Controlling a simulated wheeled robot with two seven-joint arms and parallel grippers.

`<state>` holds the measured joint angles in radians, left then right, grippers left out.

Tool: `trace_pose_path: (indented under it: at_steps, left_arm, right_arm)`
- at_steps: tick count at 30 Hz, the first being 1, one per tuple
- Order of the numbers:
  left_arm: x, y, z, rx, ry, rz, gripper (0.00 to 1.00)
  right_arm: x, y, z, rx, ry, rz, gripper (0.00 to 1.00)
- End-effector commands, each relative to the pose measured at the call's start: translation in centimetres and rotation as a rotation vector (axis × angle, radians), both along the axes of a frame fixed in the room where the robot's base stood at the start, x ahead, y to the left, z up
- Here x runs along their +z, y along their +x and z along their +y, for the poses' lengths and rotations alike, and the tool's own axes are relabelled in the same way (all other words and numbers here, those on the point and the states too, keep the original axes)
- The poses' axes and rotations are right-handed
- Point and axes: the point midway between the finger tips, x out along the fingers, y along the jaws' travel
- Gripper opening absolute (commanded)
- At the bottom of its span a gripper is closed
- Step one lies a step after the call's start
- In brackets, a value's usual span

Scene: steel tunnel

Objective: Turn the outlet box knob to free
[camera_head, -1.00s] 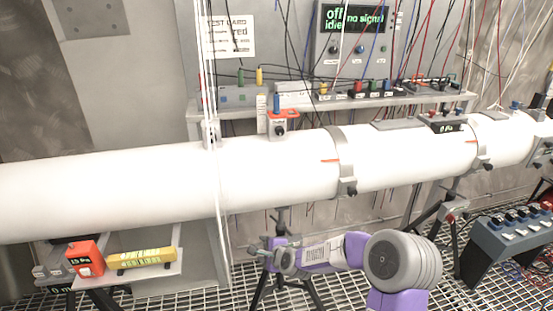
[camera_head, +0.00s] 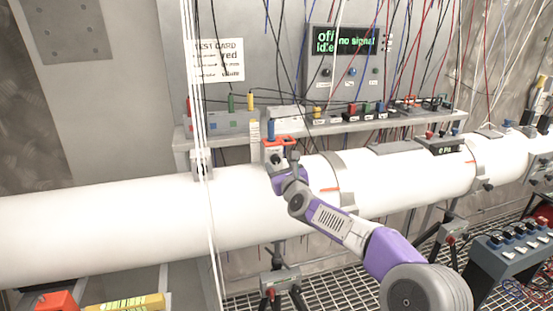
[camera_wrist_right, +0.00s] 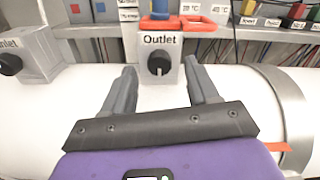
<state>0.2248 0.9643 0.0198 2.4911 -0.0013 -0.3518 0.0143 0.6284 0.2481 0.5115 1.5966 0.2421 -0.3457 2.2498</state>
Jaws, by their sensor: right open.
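The outlet box (camera_wrist_right: 160,45) is a grey box labelled "Outlet" on the white pipe, with a black round knob (camera_wrist_right: 158,65) on its front. The knob's pale mark points roughly upright. In the head view the outlet box (camera_head: 276,147) is partly covered by my right gripper (camera_head: 283,160). In the right wrist view my right gripper (camera_wrist_right: 162,88) is open, its two fingers on either side of and below the knob, apart from it and empty. My left gripper is not in view.
The white pipe (camera_head: 110,212) runs across the view. An inlet box (camera_wrist_right: 33,52) with a black knob stands left of the outlet box. Behind is a shelf (camera_head: 225,133) with coloured plugs and hanging wires. A screen (camera_head: 345,41) reads "off idle no signal".

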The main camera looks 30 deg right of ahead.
Motion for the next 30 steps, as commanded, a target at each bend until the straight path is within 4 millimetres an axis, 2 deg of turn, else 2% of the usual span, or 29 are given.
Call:
trace_pose_path:
  at_steps: [3, 7, 18, 20, 27, 30]
  left_arm:
    - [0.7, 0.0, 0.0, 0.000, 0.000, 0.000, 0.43]
    - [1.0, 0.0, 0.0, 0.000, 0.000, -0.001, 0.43]
    - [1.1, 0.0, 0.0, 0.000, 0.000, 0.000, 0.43]
    - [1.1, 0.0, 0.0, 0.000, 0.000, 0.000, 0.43]
    - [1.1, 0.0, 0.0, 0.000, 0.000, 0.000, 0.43]
    - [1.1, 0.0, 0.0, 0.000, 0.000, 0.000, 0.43]
  right_arm:
    - [0.1, 1.6, -0.3, 0.002, 0.001, 0.001, 0.59]
    - [0.0, 2.6, -0.5, 0.002, 0.000, 0.001, 0.59]
    - [-0.1, 3.1, -0.7, 0.001, -0.002, 0.003, 0.59]
    - [-0.1, 3.1, -0.7, 0.001, -0.002, 0.003, 0.51]
    - [-0.1, 3.1, -0.7, 0.001, -0.001, 0.003, 0.14]
    - [-0.1, 3.1, -0.7, 0.001, -0.001, 0.003, 0.03]
